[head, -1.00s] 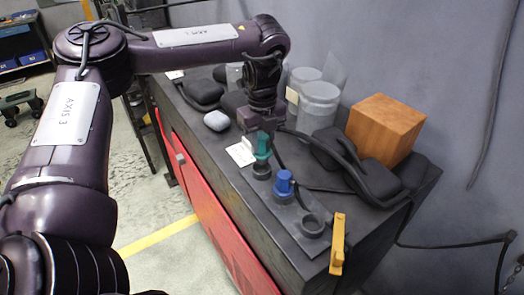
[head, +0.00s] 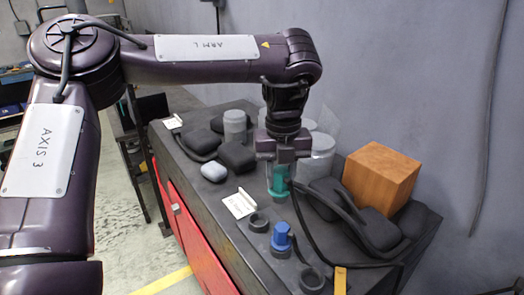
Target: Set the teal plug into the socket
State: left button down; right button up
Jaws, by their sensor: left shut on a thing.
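The teal plug (head: 278,188) is held upright in my left gripper (head: 279,168), which is shut on its upper part. The plug appears to be up off the bench, above and to the right of an open dark ring socket (head: 258,223). A blue plug (head: 282,236) stands in the middle socket. Another open ring socket (head: 312,281) lies nearest the front. The teal plug's top is hidden by the gripper. My right gripper is not in view.
A wooden block (head: 381,176) and dark padded pieces with a cable lie to the right. Clear jars (head: 318,155) stand behind the gripper. A white card (head: 239,204) lies left of the sockets. A yellow piece (head: 340,281) is at the front.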

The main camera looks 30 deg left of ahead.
pick_arm(q)
jog(key=s+d+f+m+b, duration=0.5)
jog(key=d+f+m, duration=0.4)
jog(key=d, duration=0.3)
jog(key=shift+s+d+f, duration=0.4)
jog(key=shift+s+f, duration=0.25)
jog(key=shift+p, duration=0.6)
jog(key=shift+f, duration=0.25)
dwell(0.5)
jog(key=shift+f+b, duration=1.2)
jog(key=shift+f, duration=0.55)
jog(key=c, duration=1)
grip_release()
jog(key=shift+o, duration=0.2)
